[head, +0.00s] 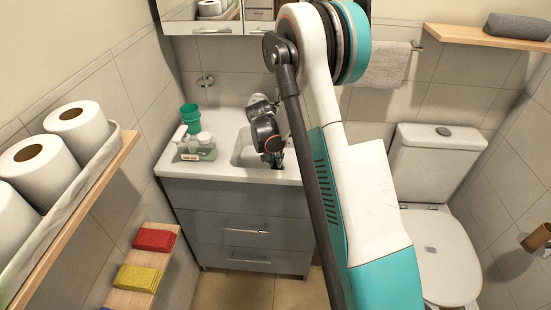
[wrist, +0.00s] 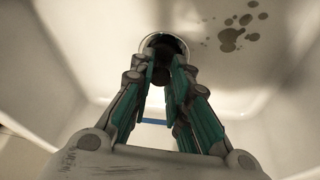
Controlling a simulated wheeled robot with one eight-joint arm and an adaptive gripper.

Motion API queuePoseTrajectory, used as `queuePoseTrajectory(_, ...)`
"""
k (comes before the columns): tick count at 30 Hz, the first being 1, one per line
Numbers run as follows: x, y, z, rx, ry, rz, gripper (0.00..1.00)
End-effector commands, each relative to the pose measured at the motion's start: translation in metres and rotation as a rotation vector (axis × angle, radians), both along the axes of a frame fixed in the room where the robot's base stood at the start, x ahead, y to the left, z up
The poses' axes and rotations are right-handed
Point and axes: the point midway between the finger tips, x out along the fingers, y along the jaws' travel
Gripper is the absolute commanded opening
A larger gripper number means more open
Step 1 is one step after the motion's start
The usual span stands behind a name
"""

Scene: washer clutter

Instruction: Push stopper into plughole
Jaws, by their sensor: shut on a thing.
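My gripper (wrist: 162,68) reaches down into the white basin (wrist: 85,35). In the wrist view its fingers close on a small dark thing (wrist: 161,76), which looks like the stopper, mostly hidden by the fingers. The metal-rimmed plughole (wrist: 183,44) lies right at the fingertips. I cannot tell whether the stopper is inside the rim or just above it. In the head view the gripper (head: 275,160) shows over the basin (head: 243,152), and the stopper and plughole are hidden there.
A tray of toiletries (head: 195,150) and a green cup (head: 190,116) stand on the counter left of the basin. Dark wet spots (wrist: 230,38) mark the basin. A toilet (head: 437,245) is at the right. A shelf with toilet rolls (head: 78,127) is at the left.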

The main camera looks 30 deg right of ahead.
Motion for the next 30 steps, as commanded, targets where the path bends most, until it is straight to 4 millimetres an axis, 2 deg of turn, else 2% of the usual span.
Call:
queuePoseTrajectory(20, 0.0001, 0.0001, -0.0093, 0.0, 0.0, 0.0, 0.0)
queuePoseTrajectory(21, 0.0002, 0.0, -0.0088, 0.0, 0.0, 0.0, 0.21)
queuePoseTrajectory(24, 0.0001, 0.0001, -0.0082, 0.0, 0.0, 0.0, 0.4)
queuePoseTrajectory(30, 0.0, 0.0, -0.0082, 0.0, 0.0, 0.0, 0.4)
